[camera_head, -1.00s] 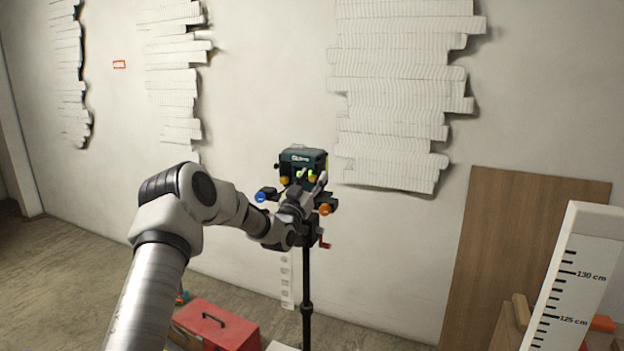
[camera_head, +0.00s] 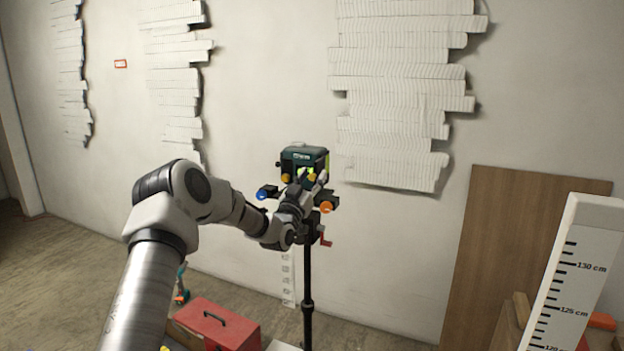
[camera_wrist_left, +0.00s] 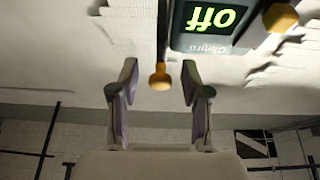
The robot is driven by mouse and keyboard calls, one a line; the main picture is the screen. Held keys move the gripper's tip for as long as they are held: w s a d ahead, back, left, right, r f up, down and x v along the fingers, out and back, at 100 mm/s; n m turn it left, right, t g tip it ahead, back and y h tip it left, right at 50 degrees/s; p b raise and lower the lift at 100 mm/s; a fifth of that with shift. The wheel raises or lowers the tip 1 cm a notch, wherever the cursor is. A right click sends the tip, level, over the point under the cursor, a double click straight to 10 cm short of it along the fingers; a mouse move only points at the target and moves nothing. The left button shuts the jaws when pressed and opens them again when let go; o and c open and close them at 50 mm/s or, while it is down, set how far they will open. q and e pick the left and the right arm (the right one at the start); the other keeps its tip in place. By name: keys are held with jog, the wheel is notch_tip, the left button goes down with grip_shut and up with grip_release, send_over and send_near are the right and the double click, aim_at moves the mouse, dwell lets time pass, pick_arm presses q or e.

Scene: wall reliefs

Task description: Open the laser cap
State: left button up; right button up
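A dark green laser device (camera_head: 303,155) sits on top of a black tripod (camera_head: 307,285). In the left wrist view the laser device (camera_wrist_left: 205,42) appears upside down, with a lit green "off" display. One yellow-orange knob (camera_wrist_left: 160,77) shows between my left fingertips, with a gap on each side; another yellow knob (camera_wrist_left: 281,17) is at the upper right. I cannot tell which part is the cap. My left gripper (camera_head: 311,182) is in front of the device and hides part of it. In the wrist view the left gripper (camera_wrist_left: 159,80) is open. My right gripper is out of view.
The mount has a blue knob (camera_head: 262,195), an orange knob (camera_head: 326,207) and a red crank (camera_head: 326,242). A white wall with paper-like reliefs (camera_head: 400,100) stands behind. A red toolbox (camera_head: 225,325) is on the floor; a wooden board (camera_head: 520,240) and white ruler (camera_head: 575,275) are at right.

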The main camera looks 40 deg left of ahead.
pick_arm(q)
jog(key=v, duration=1.2)
jog(key=shift+f, duration=0.15)
